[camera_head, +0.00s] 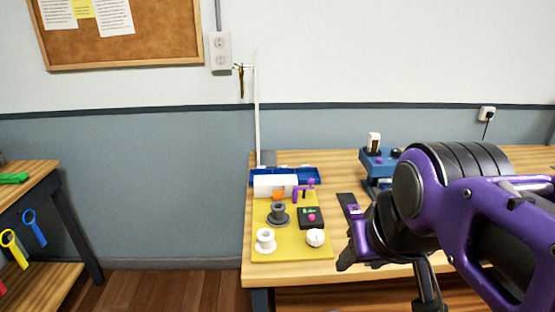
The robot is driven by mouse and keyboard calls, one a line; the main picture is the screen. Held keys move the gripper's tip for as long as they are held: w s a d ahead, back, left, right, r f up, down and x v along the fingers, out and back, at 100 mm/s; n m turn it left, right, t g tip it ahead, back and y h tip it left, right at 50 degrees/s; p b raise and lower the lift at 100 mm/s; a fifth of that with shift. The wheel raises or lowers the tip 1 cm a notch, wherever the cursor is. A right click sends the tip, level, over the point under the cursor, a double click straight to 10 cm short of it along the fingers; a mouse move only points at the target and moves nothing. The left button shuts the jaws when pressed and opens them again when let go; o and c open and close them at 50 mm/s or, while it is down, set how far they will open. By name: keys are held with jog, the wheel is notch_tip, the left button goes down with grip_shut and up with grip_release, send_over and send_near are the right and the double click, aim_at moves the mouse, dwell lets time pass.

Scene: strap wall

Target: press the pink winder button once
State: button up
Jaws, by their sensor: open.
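A small dark box (304,222) sits on the yellow mat (262,250) on the workbench. A pink button (312,217) shows on its top, with a small green mark beside it. My gripper (346,246) is to the right of the box, over the bench near the mat's right edge, and apart from the button. It is open and nothing shows between its fingers. The arm comes in from the right and hides part of the bench. The exact height of the gripper above the bench is hard to tell.
A grey spool (278,215), a white spool (265,238) and a round white dial (315,237) stand on the mat near the box. A purple bracket (302,191) and a blue tray (312,174) are behind. A blue device (377,163) stands farther right.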

grip_shut()
dwell(1.4)
